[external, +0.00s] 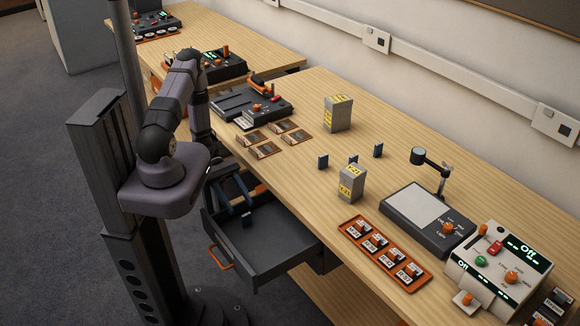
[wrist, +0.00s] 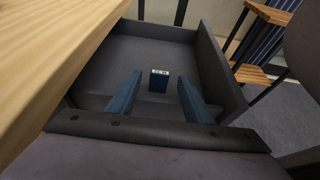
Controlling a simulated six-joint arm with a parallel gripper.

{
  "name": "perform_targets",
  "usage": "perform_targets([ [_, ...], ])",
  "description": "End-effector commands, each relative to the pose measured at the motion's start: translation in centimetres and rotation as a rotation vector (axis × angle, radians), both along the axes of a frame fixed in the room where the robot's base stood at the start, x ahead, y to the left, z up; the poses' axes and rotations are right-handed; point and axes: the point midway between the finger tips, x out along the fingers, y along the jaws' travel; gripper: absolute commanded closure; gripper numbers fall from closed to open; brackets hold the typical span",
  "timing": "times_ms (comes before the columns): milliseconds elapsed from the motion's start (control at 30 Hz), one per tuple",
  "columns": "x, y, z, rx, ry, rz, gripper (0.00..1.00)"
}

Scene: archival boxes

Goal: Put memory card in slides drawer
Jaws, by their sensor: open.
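The slides drawer (external: 265,240) is pulled out below the table edge. Its grey interior (wrist: 125,58) fills much of the wrist view. A small dark blue memory card (wrist: 159,82) with a white label on its top edge shows inside the drawer, beyond and between my fingertips. I cannot tell whether it touches the drawer floor. A small blue shape in the external view (external: 247,219) looks like the same card. My gripper (wrist: 159,83) is open, its two blue fingers apart on either side of the card; it hangs over the drawer in the external view (external: 235,200).
Several blue cards (external: 323,161) stand on the table near two grey boxes with yellow labels (external: 338,113) (external: 350,184). An orange tray (external: 384,252), a lamp panel (external: 428,215) and a control console (external: 500,265) stand to the right. The table edge (wrist: 75,55) borders the drawer.

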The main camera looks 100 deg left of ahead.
Motion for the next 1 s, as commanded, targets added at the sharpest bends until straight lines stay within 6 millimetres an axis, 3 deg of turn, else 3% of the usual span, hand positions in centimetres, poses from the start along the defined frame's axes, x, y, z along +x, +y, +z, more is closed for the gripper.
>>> perform_targets([
  [200, -2.5, 2.5, 1.6, 0.003, 0.000, 0.001, 0.54],
  [400, -3.8, 3.8, 2.3, 0.002, 0.000, 0.001, 0.54],
  [1000, -4.2, 4.1, 2.5, 0.003, 0.001, -0.005, 0.54],
])
